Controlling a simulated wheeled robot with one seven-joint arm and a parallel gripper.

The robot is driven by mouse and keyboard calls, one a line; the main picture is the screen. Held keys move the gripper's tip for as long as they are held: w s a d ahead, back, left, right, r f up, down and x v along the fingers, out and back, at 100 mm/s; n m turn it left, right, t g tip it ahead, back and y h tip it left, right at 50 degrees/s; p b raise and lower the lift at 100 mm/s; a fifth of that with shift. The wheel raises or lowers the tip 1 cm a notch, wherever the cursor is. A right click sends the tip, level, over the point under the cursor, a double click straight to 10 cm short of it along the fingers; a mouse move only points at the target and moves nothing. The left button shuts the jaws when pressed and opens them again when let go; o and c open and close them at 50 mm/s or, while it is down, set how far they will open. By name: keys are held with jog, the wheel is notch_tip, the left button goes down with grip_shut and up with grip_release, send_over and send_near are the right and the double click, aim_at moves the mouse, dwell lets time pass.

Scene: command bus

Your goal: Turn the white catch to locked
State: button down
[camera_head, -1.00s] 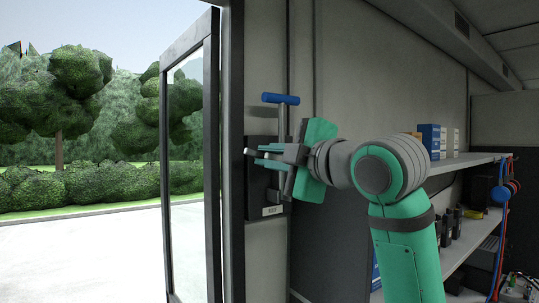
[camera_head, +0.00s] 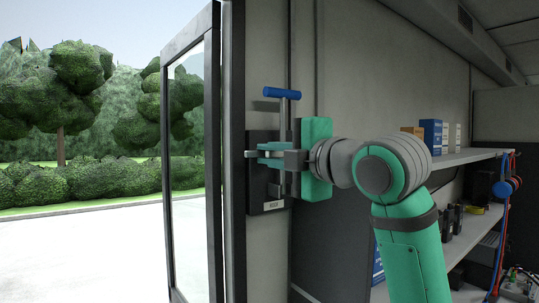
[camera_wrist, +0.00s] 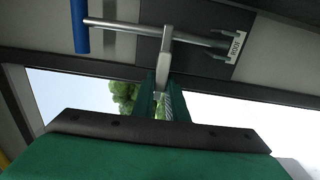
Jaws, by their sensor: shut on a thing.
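A dark plate (camera_head: 262,195) with a small white label is fixed to the wall beside the door frame. A metal rod with a blue T-handle (camera_head: 282,93) rises from it; rod and handle (camera_wrist: 80,25) also show in the wrist view. A pale, whitish catch (camera_wrist: 165,50) lies across the rod in the wrist view, its near end between my fingers. My gripper (camera_head: 262,153) is shut on this catch at the plate, with its green palm upright; its fingers show in the wrist view (camera_wrist: 165,100). In the head view the gripper hides most of the catch.
A glazed door (camera_head: 190,170) stands open at the left, with paving and trees outside. A shelf (camera_head: 450,160) with small boxes is at the right behind my arm. Red and blue cables (camera_head: 506,200) hang at its end.

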jog(key=shift+f, duration=0.15)
jog(key=c, duration=1.8)
grip_release()
jog(key=shift+o, duration=0.2)
jog(key=shift+s, duration=0.1)
jog(key=v, duration=1)
jog(key=shift+s+d, duration=0.2)
jog(key=shift+s, duration=0.05)
